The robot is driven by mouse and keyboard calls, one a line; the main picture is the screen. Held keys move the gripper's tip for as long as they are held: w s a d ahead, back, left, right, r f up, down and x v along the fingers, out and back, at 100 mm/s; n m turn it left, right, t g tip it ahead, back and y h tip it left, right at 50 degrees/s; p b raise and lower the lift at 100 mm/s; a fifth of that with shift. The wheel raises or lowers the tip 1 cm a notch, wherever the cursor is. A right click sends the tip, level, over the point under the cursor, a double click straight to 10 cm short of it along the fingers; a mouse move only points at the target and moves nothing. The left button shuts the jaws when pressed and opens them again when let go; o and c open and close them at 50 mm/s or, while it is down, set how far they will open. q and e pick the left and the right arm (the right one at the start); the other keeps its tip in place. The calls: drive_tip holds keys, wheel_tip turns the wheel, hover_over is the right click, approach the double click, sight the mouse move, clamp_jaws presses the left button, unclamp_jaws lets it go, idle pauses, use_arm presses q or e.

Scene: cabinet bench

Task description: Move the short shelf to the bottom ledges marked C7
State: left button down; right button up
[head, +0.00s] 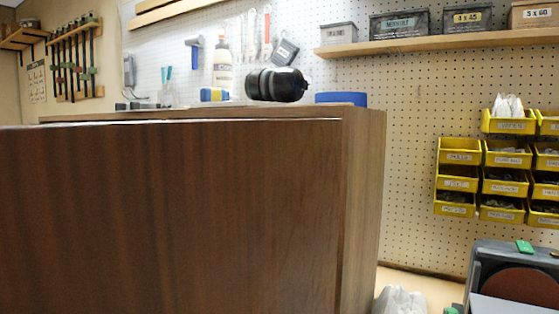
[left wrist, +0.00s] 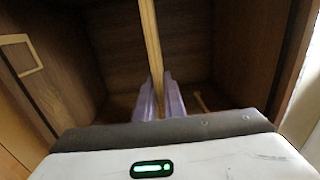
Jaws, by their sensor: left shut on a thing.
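In the left wrist view, my left gripper (left wrist: 158,88) is shut on a thin board with a pale wood edge (left wrist: 151,40), seen edge-on, which appears to be the short shelf. One finger lies on each side of the board. Both are inside a dark brown cabinet interior (left wrist: 240,50). A pale angular strip (left wrist: 28,72) is on the left wall, and a small pale strip shows low to the right of the fingers. No C7 mark is readable. In the head view a large brown panel of the cabinet (head: 170,215) hides the interior and both grippers.
Behind is a pegboard with tools, a bin shelf (head: 440,45) and yellow bins (head: 490,170). A grey and dark object (head: 505,275) stands at lower right.

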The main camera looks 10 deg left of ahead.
use_arm(q)
drive_tip(key=shift+p+x, duration=1.1)
drive_tip(key=shift+x, duration=1.85)
drive_tip(key=shift+p+x, duration=0.35)
drive_tip(key=shift+x, duration=0.65)
drive_tip(key=p+x, duration=0.1)
drive_tip(key=x, duration=0.4)
drive_tip(key=shift+d+f, duration=0.1)
drive_tip(key=shift+f, duration=0.05)
drive_tip(key=shift+f+b, duration=0.55)
drive_tip(key=shift+f, duration=0.3)
drive_tip(key=c, duration=1.8)
unclamp_jaws()
drive_tip(key=o, duration=0.4)
drive_tip(key=shift+f, duration=0.2)
drive_tip(key=shift+c, duration=0.2)
